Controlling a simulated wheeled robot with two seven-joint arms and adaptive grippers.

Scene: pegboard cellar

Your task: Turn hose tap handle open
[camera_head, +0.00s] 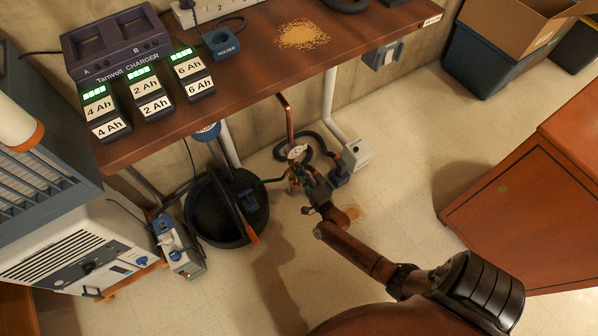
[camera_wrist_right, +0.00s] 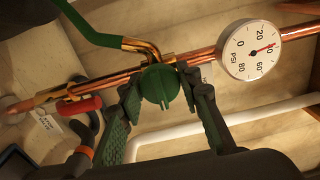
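The hose tap handle (camera_wrist_right: 160,86) is a round green knob with a ridge across it, on a copper pipe in the right wrist view. My right gripper (camera_wrist_right: 161,92) has one finger on each side of the knob, with no clear gap, and looks shut on it. In the head view my right gripper (camera_head: 300,178) is at the pipework under the bench, where the handle is too small to make out. A pressure gauge (camera_wrist_right: 249,50) is right of the handle, and a red lever (camera_wrist_right: 84,106) is to its left. My left gripper is not in view.
A wooden bench (camera_head: 250,75) overhangs the pipework, with a battery charger (camera_head: 118,45) on it. A dark round tub (camera_head: 210,215) stands left of my right gripper. A white pipe (camera_wrist_right: 230,118) runs behind the fingers.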

